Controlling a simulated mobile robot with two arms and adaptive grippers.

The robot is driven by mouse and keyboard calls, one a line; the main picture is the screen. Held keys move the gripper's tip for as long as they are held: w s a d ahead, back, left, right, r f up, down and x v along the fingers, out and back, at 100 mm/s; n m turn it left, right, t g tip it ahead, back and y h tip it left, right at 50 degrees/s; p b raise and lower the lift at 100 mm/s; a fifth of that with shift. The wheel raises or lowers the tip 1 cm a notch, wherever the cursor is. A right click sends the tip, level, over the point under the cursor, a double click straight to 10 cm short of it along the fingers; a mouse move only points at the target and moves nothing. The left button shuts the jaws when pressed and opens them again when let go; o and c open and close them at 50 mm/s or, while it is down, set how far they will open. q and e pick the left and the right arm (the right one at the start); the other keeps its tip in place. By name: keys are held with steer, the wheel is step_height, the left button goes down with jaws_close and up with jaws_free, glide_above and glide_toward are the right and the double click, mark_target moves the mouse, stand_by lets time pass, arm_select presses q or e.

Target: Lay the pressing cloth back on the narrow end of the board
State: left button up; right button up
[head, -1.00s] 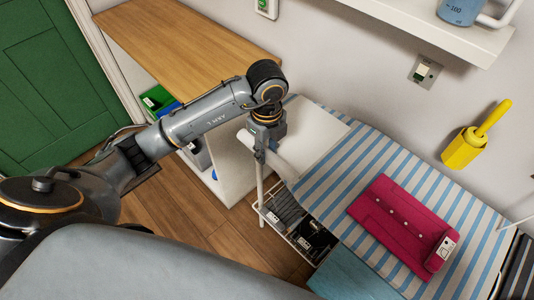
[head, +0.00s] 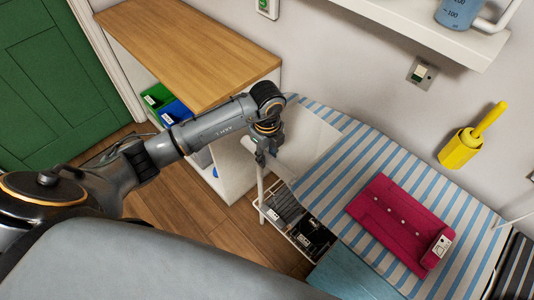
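The pressing cloth (head: 310,139) is a plain white sheet at the narrow, left end of the ironing board (head: 345,181), which has a blue and white striped cover. Its left part reaches out past the board's tip beneath my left gripper (head: 262,160). The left gripper points down at the cloth's left edge. It looks in contact with the cloth, but its fingers are too small and partly hidden to tell whether they are shut on it. My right gripper is not in view.
A folded crimson garment (head: 394,222) lies on the board's middle. A wire rack (head: 290,215) with dark items is below the board. A wood-topped cabinet (head: 185,50) stands left. A yellow holder (head: 460,150) and a white shelf (head: 430,27) are on the wall.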

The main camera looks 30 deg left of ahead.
arm_select(q)
steer(key=o, duration=0.3)
steer(key=shift+r, duration=0.2)
steer(key=shift+r+b, duration=0.9)
steer(key=shift+r, duration=5.1)
